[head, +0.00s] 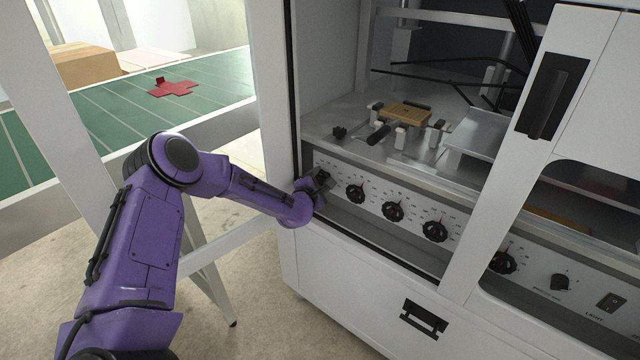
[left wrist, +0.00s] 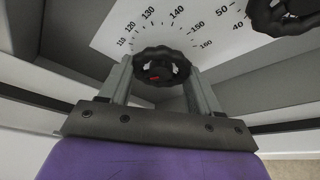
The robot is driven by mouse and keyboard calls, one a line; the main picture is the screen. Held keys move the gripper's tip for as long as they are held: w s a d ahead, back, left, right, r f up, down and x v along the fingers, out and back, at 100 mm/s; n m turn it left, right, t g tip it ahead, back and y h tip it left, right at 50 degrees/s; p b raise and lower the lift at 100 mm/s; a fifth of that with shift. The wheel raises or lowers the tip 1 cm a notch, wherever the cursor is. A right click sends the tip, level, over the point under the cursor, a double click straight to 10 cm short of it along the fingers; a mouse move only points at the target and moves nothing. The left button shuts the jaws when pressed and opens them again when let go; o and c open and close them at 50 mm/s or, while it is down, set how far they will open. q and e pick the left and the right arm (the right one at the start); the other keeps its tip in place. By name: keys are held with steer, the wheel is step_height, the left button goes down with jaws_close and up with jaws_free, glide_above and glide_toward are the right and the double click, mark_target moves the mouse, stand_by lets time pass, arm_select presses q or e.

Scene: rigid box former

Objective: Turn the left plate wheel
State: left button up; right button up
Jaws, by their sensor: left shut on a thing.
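The left plate wheel (left wrist: 161,64) is a black, scalloped hand wheel with a small red mark, on a white panel with a scale from 110 to 160. In the left wrist view it sits between the two grey fingers of my left gripper (left wrist: 160,85), which is shut on its rim. In the head view my left gripper (head: 319,186) is at the left end of the dial panel and hides most of this wheel. My right gripper is in neither view.
More black wheels (head: 393,210) line the panel to the right; the nearest (head: 355,192) is close to my gripper. A white door frame post (head: 273,100) stands just left. A green conveyor (head: 110,115) carries a red cross-shaped blank (head: 174,88).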

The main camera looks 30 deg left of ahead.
arm_select(q)
steer(key=shift+n+g+h+b, duration=0.5)
steer(key=shift+n+h+b, duration=0.4)
steer(key=shift+n, duration=0.7)
steer(key=o, duration=1.1)
steer(key=shift+c, duration=0.2)
steer(key=p+v, duration=0.2)
steer(key=v, duration=0.8)
steer(key=shift+s+p, duration=0.25)
steer(key=shift+p, duration=0.15)
